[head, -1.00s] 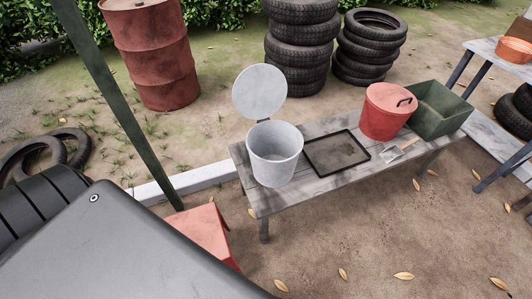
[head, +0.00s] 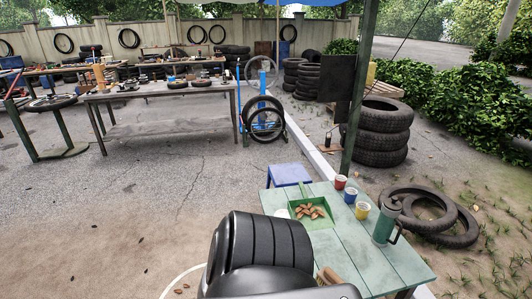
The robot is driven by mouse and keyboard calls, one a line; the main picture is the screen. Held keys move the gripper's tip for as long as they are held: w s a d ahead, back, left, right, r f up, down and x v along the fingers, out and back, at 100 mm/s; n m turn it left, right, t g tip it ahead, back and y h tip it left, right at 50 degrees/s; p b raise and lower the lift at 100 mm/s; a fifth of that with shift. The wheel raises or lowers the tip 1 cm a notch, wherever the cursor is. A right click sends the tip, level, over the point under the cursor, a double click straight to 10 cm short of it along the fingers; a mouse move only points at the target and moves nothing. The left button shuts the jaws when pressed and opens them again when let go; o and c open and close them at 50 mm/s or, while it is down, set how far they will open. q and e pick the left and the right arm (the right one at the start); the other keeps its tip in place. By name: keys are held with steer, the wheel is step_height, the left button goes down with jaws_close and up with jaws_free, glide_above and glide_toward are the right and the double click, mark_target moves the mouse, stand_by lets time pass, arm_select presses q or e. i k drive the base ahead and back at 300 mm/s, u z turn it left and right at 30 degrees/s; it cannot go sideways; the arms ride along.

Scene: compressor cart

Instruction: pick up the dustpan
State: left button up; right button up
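I cannot make out a dustpan for certain in the head view now. A shallow green tray-like thing (head: 323,222) holding several brown pieces (head: 311,211) lies on a green plank table (head: 350,250) at the lower right of centre. I cannot tell whether it is a dustpan. Neither of my grippers is in view.
Red (head: 340,182), blue (head: 350,195) and yellow (head: 362,210) cups and a green flask (head: 386,222) stand on the table. A blue stool (head: 289,174) is behind it. A post (head: 360,90) and tyres (head: 382,135) stand beyond. Paved ground at left is open.

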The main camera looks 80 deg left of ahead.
mark_target(327, 222)
steer(key=u, duration=2.3)
